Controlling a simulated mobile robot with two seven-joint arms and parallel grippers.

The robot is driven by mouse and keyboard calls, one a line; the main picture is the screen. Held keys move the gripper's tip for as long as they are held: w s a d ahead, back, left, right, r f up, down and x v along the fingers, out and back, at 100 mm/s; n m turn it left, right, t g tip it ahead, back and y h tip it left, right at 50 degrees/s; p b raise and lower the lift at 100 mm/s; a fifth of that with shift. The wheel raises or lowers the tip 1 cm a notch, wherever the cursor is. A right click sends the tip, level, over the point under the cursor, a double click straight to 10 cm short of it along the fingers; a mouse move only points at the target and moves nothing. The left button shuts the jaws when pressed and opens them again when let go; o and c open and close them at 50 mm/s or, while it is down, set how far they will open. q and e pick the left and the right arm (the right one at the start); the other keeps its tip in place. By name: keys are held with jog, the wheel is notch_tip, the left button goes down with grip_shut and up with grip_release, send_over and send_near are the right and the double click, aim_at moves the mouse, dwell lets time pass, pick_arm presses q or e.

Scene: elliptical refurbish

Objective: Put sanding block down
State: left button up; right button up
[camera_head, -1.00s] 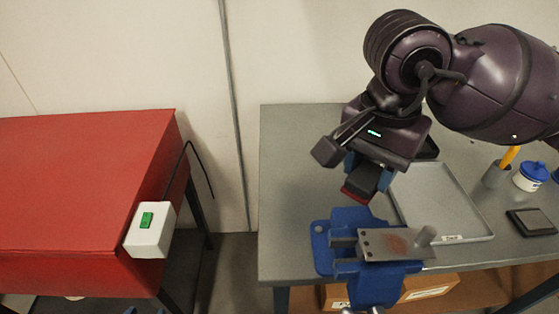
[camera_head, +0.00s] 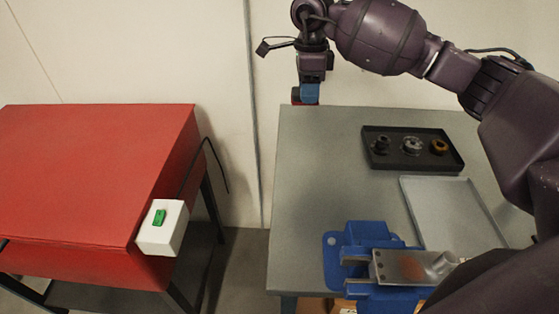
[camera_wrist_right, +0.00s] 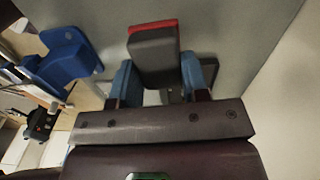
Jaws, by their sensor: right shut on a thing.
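The sanding block is dark grey with a red face; in the wrist view (camera_wrist_right: 154,58) it sits between two blue fingers. My right gripper (camera_head: 309,93) is shut on it, over the far left corner of the grey workbench (camera_head: 315,190). In the head view only a small red part of the block (camera_head: 296,96) shows beside the blue fingers. I cannot tell whether the block touches the bench top. My left gripper is not in view.
A blue vise (camera_head: 345,240) at the bench front holds a metal plate (camera_head: 403,268) with a rusty patch. A black tray (camera_head: 375,160) with several small parts and a shallow grey tray (camera_head: 445,215) lie right. The bench's left part is clear. A red cabinet (camera_head: 90,180) stands left.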

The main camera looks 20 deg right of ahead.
aim_at(303, 164)
jog(key=shift+w+m, duration=0.15)
jog(key=shift+m, duration=0.15)
jog(key=shift+f, duration=0.3)
notch_tip(303, 164, down, 19)
jog(key=shift+f, duration=0.15)
jog(key=shift+f+b, duration=0.15)
jog(key=shift+b, duration=0.2)
jog(key=o, duration=1)
jog(key=shift+c, duration=0.2)
notch_tip(303, 164, up, 12)
